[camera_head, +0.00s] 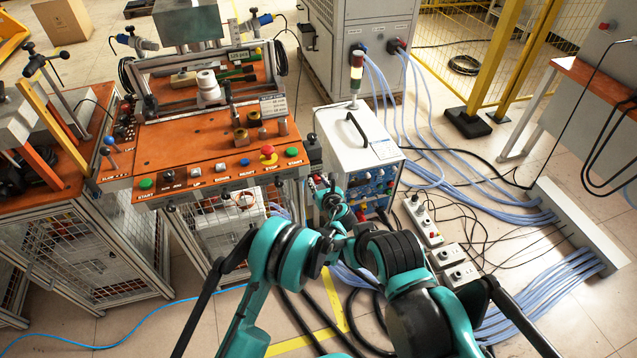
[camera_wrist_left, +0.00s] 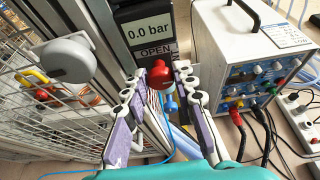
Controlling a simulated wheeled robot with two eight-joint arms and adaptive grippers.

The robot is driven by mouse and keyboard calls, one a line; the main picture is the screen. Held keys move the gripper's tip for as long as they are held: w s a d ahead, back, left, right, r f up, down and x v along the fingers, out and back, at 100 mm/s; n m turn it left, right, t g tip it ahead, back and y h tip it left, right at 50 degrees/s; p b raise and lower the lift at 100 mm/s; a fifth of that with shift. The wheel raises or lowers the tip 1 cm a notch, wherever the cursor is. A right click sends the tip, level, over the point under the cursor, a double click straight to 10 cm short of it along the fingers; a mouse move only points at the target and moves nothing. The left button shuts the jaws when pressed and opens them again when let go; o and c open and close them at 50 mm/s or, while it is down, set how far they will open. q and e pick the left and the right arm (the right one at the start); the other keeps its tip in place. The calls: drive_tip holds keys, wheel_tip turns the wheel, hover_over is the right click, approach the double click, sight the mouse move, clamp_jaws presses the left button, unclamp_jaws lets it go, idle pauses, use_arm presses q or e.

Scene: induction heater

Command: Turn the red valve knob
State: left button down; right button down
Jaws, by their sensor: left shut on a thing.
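The red valve knob (camera_wrist_left: 159,74) shows in the left wrist view, just below a black pressure display (camera_wrist_left: 148,29) that reads 0.0 bar with the word OPEN under it. My left gripper (camera_wrist_left: 158,80) has one finger on each side of the knob and is shut on it. A blue part shows below the knob between the fingers. In the head view my left gripper (camera_head: 331,197) is beside the workbench's right front corner, and the knob cannot be made out there. My right gripper does not show.
An orange-topped workbench (camera_head: 190,150) with a red stop button (camera_head: 268,153) stands left of the gripper. A white power unit (camera_head: 352,140) with cables stands close on the right. A wire-mesh frame (camera_wrist_left: 50,120) and a grey round knob (camera_wrist_left: 68,61) are left in the wrist view.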

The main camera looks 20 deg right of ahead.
use_arm(q)
drive_tip(key=n+h, duration=0.2)
drive_tip(key=n, duration=0.1)
drive_tip(key=shift+a, duration=0.25)
drive_tip(key=n+h, duration=0.2)
drive_tip(key=n, duration=0.1)
drive_tip(key=shift+a+f+t, duration=0.1)
drive_tip(key=shift+f+t, duration=0.05)
drive_tip(key=shift+t, duration=0.25)
drive_tip(key=n+t+h, duration=0.1)
drive_tip(key=n, duration=0.2)
drive_tip(key=shift+a+f+n+h, duration=0.1)
drive_tip(key=shift+f+n+h, duration=0.05)
drive_tip(key=shift+n+h, duration=0.25)
drive_tip(key=shift+f+n+t+h, duration=0.15)
drive_tip(key=shift+n+t, duration=0.2)
drive_tip(key=shift+n, duration=0.5)
drive_tip(key=shift+n+t+h, duration=0.15)
drive_tip(key=shift+n+t, duration=0.2)
drive_tip(key=shift+n, duration=0.5)
drive_tip(key=c, duration=1.2)
unclamp_jaws()
